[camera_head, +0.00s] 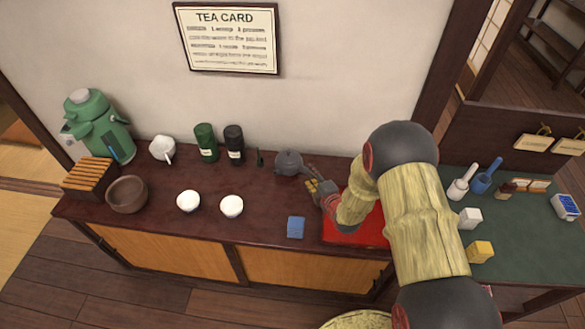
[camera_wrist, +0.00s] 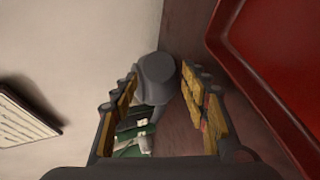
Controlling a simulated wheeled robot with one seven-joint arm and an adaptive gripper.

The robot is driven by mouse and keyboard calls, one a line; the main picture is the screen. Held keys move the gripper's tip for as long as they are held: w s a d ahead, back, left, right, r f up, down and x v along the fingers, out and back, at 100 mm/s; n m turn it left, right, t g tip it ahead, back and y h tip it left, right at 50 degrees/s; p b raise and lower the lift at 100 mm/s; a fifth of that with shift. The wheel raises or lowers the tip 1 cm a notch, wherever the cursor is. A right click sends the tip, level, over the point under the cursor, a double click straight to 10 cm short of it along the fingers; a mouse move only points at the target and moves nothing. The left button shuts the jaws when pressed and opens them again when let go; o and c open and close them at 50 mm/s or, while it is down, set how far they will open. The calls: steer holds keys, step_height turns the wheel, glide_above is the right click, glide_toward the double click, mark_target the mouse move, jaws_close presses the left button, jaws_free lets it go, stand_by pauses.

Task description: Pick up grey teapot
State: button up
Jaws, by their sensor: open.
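The grey teapot (camera_head: 289,162) stands on the dark red-brown counter near the wall, in the middle of the head view. In the wrist view the teapot (camera_wrist: 158,78) shows ahead between the two fingers, and part of its far side is hidden. My gripper (camera_head: 316,180) is just right of the teapot, low over the counter. In the wrist view my gripper (camera_wrist: 158,100) is open, with its yellow-padded fingers apart on either side of the teapot's outline. I cannot tell whether a finger touches it.
A red tray (camera_head: 340,236) lies right of the teapot, partly under my arm. A green canister (camera_head: 206,143), a black canister (camera_head: 234,145) and white cups (camera_head: 231,206) stand left. A blue block (camera_head: 295,227) lies in front. The wall (camera_head: 330,90) is close behind.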

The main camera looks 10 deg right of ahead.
mark_target(292, 170)
steer(key=b+x, duration=0.1)
steer(key=x, duration=0.3)
steer(key=shift+s+d+f, duration=0.1)
steer(key=shift+w+b, duration=0.3)
steer(key=shift+w, duration=0.15)
steer(key=shift+c, duration=0.8)
jaws_close()
